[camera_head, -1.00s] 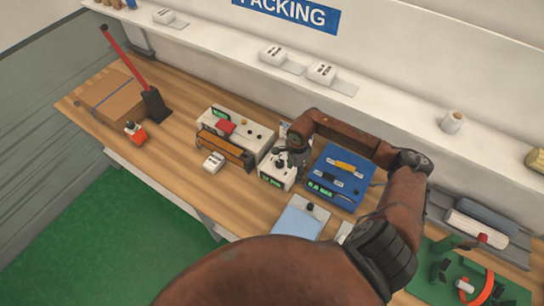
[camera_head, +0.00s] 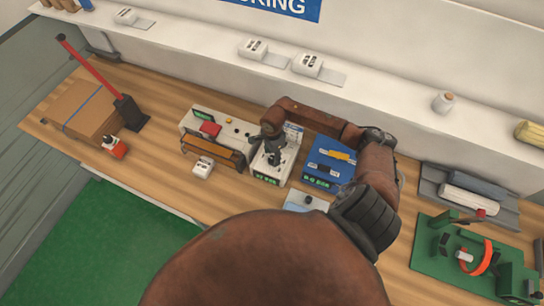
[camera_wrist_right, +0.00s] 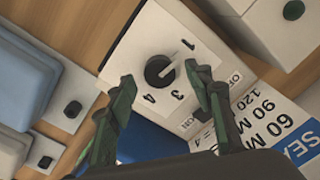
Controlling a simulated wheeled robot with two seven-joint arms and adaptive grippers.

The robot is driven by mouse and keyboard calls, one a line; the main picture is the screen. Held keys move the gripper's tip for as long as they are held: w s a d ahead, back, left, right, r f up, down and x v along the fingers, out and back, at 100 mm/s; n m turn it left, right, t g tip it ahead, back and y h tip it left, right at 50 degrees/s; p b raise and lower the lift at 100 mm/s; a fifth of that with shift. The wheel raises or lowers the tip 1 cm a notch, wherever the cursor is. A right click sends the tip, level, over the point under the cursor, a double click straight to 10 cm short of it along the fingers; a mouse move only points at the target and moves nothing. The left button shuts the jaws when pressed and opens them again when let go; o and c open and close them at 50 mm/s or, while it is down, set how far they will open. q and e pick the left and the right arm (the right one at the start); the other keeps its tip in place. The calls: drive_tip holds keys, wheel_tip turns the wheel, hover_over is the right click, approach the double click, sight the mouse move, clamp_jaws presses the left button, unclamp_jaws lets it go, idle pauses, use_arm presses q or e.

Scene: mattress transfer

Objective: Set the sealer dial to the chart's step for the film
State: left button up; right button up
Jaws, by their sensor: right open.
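The black dial (camera_wrist_right: 160,70) sits on a white box marked 1, 3 and 4 in the right wrist view; a finger may hide other marks. I cannot read its setting surely. My right gripper (camera_wrist_right: 163,92) is open, its green-edged fingertips on either side of the dial in that view. I cannot tell whether they touch it. The chart (camera_wrist_right: 275,133) lies beside the box, partly cut off, with 60, 90 and 120 on it. In the head view my right gripper (camera_head: 272,152) is over the white dial box (camera_head: 266,178). My left gripper is not in view.
A white machine with a brown bar (camera_head: 215,150) stands left of the dial box. A blue panel (camera_head: 325,160) stands close on its right. A small white block (camera_head: 202,167) is in front. A cardboard box (camera_head: 85,110) is far left.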

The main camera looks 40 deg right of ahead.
sight(272, 160)
drive_tip(key=shift+w+f, duration=0.1)
drive_tip(key=shift+f, duration=1.05)
drive_tip(key=shift+d, duration=0.1)
drive_tip(key=c, duration=0.8)
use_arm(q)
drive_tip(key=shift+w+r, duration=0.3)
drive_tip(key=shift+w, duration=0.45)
use_arm(e)
drive_tip(key=c, duration=0.4)
